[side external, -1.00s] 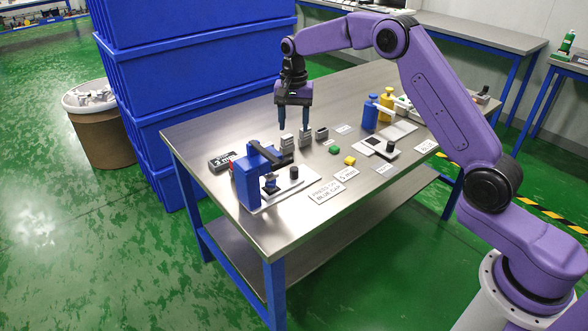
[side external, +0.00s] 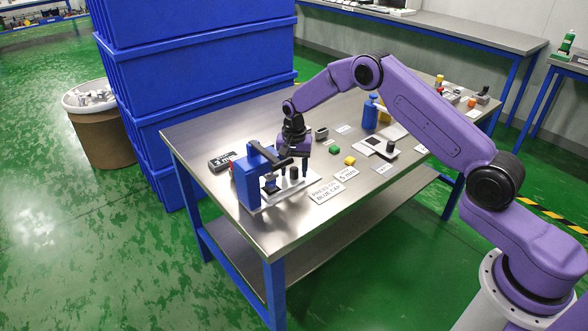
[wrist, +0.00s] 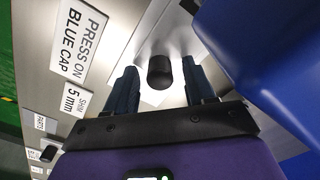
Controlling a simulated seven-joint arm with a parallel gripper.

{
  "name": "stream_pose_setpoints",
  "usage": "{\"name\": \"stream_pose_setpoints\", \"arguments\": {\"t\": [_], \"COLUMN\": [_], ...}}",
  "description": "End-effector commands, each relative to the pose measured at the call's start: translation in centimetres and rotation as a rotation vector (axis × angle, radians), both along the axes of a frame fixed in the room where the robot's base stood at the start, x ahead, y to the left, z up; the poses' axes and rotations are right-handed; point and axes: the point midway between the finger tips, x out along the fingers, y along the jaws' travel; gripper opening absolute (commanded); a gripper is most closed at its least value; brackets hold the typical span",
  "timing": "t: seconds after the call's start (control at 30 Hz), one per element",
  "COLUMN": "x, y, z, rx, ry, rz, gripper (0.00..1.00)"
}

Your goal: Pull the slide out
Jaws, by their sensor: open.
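A blue press (side external: 248,178) stands at the near left of the steel table, and its blue body also fills the right of the wrist view (wrist: 270,50). A pale slide (side external: 290,190) lies at its base and carries an upright black knob (side external: 294,173). In the wrist view the black knob (wrist: 159,72) stands between my two fingers. My gripper (wrist: 160,88) is open, pointing down, with a gap showing on each side of the knob. In the side view my gripper (side external: 294,166) is low at the slide, close beside the press arm, which partly hides it.
A label reading "PRESS ON BLUE CAP" (side external: 326,191) lies right of the slide. A dark gauge box (side external: 222,161) lies behind the press.

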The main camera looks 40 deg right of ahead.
Motion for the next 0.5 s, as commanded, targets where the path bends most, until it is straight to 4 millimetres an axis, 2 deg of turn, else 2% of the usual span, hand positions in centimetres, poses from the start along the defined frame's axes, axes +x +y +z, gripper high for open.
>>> {"name": "stream_pose_setpoints", "arguments": {"t": [0.33, 0.37, 0.5], "x": [0.00, 0.00, -0.01], "y": [0.01, 0.01, 0.02], "z": [-0.39, -0.39, -0.38], "rx": [0.000, 0.000, 0.000], "ry": [0.000, 0.000, 0.000], "rz": [0.000, 0.000, 0.001], "gripper": [0.54, 0.48, 0.02]}}
